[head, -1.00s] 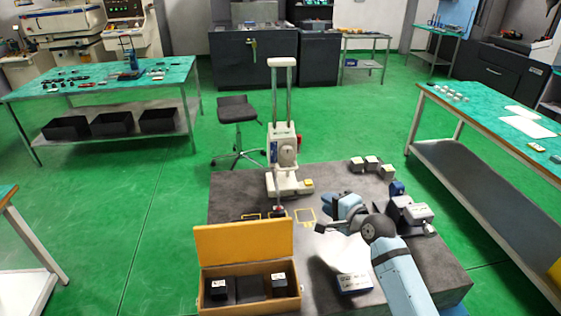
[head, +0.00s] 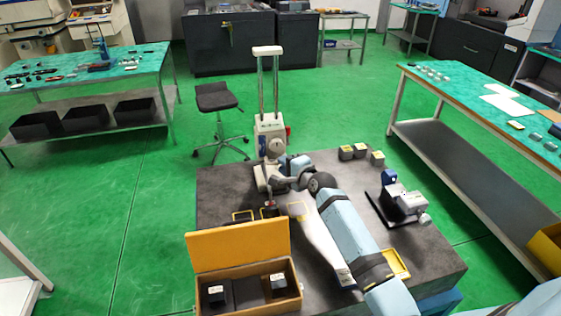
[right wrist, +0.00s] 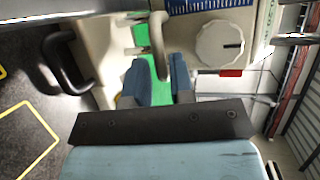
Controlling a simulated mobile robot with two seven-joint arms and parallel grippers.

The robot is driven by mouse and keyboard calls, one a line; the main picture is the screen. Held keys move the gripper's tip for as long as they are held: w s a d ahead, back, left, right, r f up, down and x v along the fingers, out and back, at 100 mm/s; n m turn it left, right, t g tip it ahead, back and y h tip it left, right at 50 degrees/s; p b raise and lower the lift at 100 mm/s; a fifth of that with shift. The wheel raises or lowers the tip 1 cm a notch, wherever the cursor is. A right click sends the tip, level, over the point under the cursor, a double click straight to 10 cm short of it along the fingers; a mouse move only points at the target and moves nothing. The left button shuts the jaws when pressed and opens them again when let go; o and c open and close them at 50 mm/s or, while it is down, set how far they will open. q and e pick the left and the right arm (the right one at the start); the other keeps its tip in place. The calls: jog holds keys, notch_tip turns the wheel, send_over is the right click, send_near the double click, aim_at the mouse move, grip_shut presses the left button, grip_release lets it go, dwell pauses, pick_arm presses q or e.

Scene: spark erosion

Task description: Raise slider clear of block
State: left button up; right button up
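The slider (head: 266,132) is the pale body with a round knob on a two-column measuring stand. In the right wrist view its knob (right wrist: 220,43) and a pale looped handle (right wrist: 158,45) are close. My right gripper (right wrist: 160,86) has its blue fingers apart, and the handle's end appears to lie between them; contact is unclear. In the head view the right gripper (head: 284,179) is in front of the slider's lower part. A small dark block (head: 269,212) sits below the stand's probe; whether they touch is too small to tell. My left gripper is not in view.
The dark plate (head: 220,185) carries an open wooden box (head: 240,245) at front, several small blocks (head: 360,152) at back right and a grey device (head: 406,202) at right. A stool (head: 215,98) stands behind. A green-topped bench (head: 455,85) is at right.

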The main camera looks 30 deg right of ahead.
jog(key=shift+x, duration=1.2)
